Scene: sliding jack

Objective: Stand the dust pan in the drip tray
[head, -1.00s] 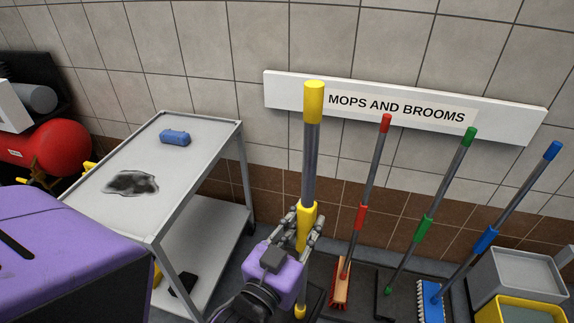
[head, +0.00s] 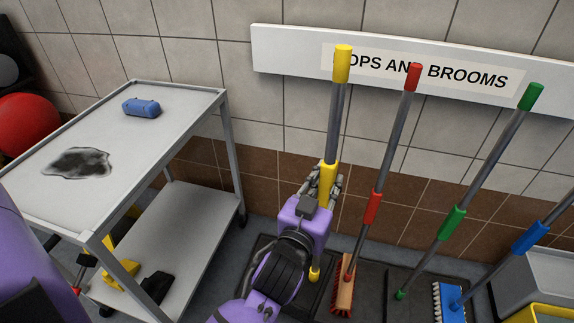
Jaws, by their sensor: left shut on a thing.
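My left gripper (head: 326,188) is shut on the yellow grip of a long grey pole with a yellow top (head: 342,64), which I take to be the dust pan. The pole stands nearly upright, leaning slightly right at the top. Its yellow lower end (head: 315,273) shows beside my wrist, but the pan itself is hidden or too dark to make out. The dark drip tray (head: 376,292) lies on the floor along the wall, below the sign. The pole's foot appears over its left part; I cannot tell whether it touches. My right gripper is not in view.
A red broom (head: 372,208), a green-handled tool (head: 452,222) and a blue brush (head: 528,238) lean to the right. A grey trolley (head: 190,112) with a blue object (head: 141,107) and a dark stain stands left. Bins (head: 540,285) stand at far right.

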